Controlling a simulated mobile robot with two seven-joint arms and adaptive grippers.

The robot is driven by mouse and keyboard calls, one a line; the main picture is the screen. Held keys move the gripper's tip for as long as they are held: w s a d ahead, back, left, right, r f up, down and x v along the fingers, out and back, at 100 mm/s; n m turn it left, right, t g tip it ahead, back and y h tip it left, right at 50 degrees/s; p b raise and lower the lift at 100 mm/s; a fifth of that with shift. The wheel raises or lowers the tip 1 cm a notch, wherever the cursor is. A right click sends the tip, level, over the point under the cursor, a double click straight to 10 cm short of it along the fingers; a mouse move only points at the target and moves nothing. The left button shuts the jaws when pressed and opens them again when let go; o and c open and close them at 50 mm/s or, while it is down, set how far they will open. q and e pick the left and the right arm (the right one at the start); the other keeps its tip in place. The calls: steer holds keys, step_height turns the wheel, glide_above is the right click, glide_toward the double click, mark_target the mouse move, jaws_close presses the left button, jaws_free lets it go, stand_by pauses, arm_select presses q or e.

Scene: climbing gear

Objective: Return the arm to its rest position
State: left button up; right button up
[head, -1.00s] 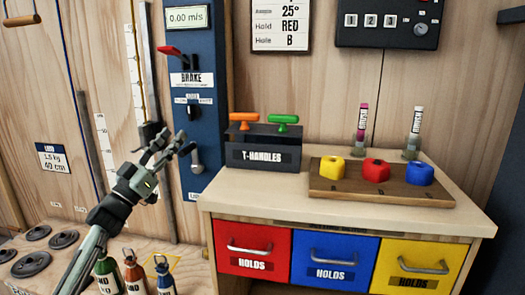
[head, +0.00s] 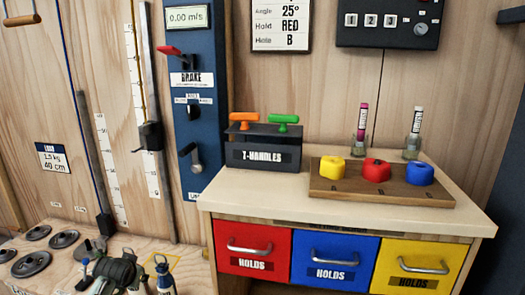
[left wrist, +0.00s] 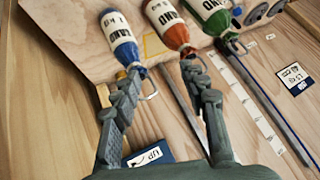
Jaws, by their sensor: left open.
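My left gripper (head: 86,262) is low at the left of the head view, above the wooden ledge. In the left wrist view its two fingers (left wrist: 162,88) stand apart with nothing between them. A blue bottle (left wrist: 121,40), an orange-red bottle (left wrist: 168,24) and a green bottle (left wrist: 208,14) show beyond the fingertips in that view. In the head view the blue bottle (head: 166,281) shows just right of my arm, which largely hides the other bottles. My right gripper is not in view.
Dark weight discs (head: 32,263) lie on the ledge at the left. The blue brake panel (head: 194,110) and a vertical rail with a dark slider (head: 150,136) stand behind. The workbench (head: 340,210) at the right carries a T-handles box (head: 262,154) and a holds board (head: 335,189).

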arm_select(q)
steer(key=s+d+f+g, duration=0.1)
steer(key=s+d+f, duration=0.2)
steer(key=s+f, duration=0.4)
steer(key=s+d+f+g+h, duration=0.1)
steer(key=s+d+f, duration=0.3)
steer(key=s, duration=1.3)
steer(key=s+d+f+g+h, duration=0.1)
steer(key=s+d+f+g, duration=0.2)
steer(key=s+f, duration=0.7)
steer(key=s, duration=0.3)
steer(key=shift+d+f+m, duration=0.2)
steer(key=shift+f+m, duration=0.05)
steer(key=shift+m, duration=0.05)
